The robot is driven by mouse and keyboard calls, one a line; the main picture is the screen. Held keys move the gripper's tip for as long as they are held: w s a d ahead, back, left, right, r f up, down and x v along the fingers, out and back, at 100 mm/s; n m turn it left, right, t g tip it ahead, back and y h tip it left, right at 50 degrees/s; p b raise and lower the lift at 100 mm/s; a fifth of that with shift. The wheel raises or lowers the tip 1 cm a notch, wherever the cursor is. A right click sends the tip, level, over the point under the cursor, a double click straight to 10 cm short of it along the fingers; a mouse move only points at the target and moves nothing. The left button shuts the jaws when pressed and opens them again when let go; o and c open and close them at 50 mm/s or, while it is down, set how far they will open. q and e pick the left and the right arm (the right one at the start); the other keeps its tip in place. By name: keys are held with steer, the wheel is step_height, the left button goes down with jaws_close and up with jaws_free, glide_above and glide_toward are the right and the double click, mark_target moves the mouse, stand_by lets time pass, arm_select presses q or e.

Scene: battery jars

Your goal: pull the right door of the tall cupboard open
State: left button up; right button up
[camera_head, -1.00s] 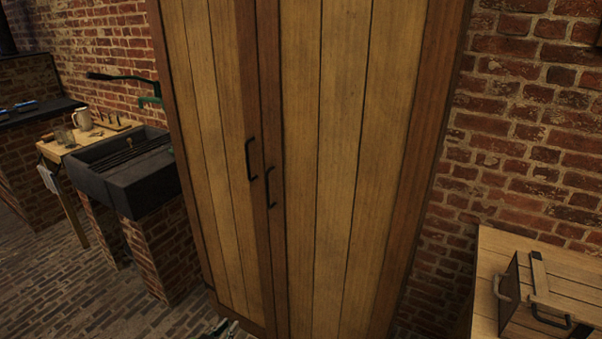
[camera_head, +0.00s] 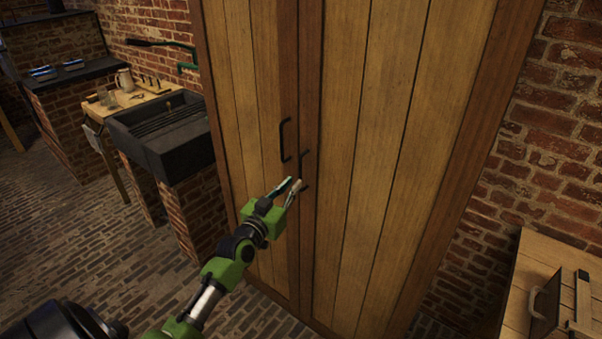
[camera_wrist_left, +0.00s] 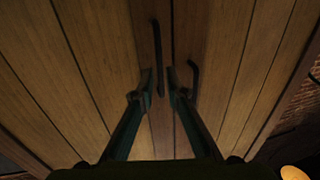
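The tall cupboard has a left door (camera_head: 260,125) and a right door (camera_head: 375,150), both shut, of pale planks in brown frames. The right door's black handle (camera_head: 304,155) shows in the head view, its lower part close to my fingertips. The left door's handle (camera_head: 283,140) is just left of it. My left gripper (camera_head: 295,187) is in front of the handles, its fingers apart. In the left wrist view, the left handle (camera_wrist_left: 156,45) runs down between the fingertips (camera_wrist_left: 159,76); the right handle (camera_wrist_left: 193,76) is beside the right finger. I cannot tell contact. My right gripper is out of view.
A dark sink (camera_head: 165,130) on brick piers stands left of the cupboard, with a small wooden table (camera_head: 135,100) beyond. A wooden chest or bench (camera_head: 535,260) stands at the lower right against the brick wall. The brick floor before the cupboard is open.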

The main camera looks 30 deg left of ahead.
mark_target(300, 176)
arm_select(q)
steer(key=w, duration=0.6)
steer(key=shift+a, duration=0.35)
steer(key=shift+s, duration=0.1)
jaws_close()
